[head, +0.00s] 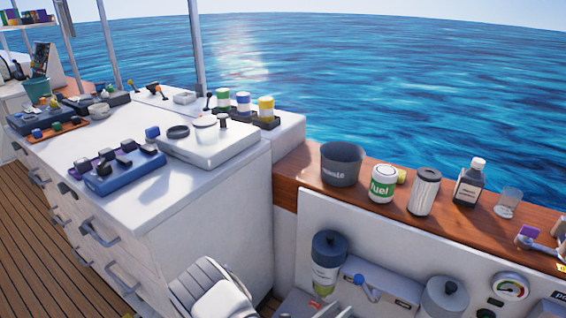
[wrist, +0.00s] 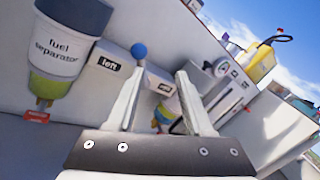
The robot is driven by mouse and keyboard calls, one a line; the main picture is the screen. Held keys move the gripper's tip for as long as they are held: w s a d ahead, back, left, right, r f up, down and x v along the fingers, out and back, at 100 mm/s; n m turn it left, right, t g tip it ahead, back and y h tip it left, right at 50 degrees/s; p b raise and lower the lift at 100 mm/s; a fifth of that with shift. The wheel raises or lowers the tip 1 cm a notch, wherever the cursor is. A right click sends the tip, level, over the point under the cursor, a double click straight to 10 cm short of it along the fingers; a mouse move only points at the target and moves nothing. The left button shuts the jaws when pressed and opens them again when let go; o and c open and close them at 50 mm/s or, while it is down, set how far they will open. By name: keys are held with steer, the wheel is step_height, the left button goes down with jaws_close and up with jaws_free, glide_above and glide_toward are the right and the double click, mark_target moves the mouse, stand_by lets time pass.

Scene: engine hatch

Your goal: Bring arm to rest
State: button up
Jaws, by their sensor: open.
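My gripper (wrist: 160,100) shows at the bottom of the wrist view with its two pale fingers apart, open, and nothing is visibly held. Beyond the fingers, in the wrist view, are a blue ball knob (wrist: 139,51) and a grey box labelled "left" (wrist: 113,65). The fuel separator (wrist: 70,45) hangs to their left, with a green band and a red piece below. In the head view the fuel separator (head: 328,265) and the blue knob lever (head: 366,288) show low in the hatch.
A wooden ledge (head: 445,210) carries a waste bin (head: 342,165), a fuel can (head: 384,184), a ribbed filter (head: 424,191), a dark bottle (head: 470,184) and a glass (head: 508,203). A white counter (head: 95,195) with trays stands left. A gauge (head: 510,286) is at lower right.

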steer(key=s+d+r+m+g+y, duration=0.2)
steer(key=s+r+m+g+y, duration=0.1)
steer(key=r+m+g, duration=0.55)
steer(key=s+d+r+m+g+y, duration=0.2)
steer(key=s+r+m+g, duration=0.25)
steer(key=r+m, duration=0.7)
steer(key=s+a+r+m+t+y, duration=0.2)
steer(key=s+r+m+t+y, duration=0.3)
steer(key=r, duration=0.4)
steer(key=s+a+r+m+t+y, duration=0.2)
steer(key=s+a+r+m+y, duration=0.15)
steer(key=r+m+y, duration=0.35)
step_height(320, 180, up, 21)
steer(key=h+p, duration=0.1)
steer(key=p, duration=1.8)
steer(key=shift+s+d+f+n+h, duration=0.2)
steer(key=shift+s+d+n+h, duration=0.1)
steer(key=shift+s, duration=0.15)
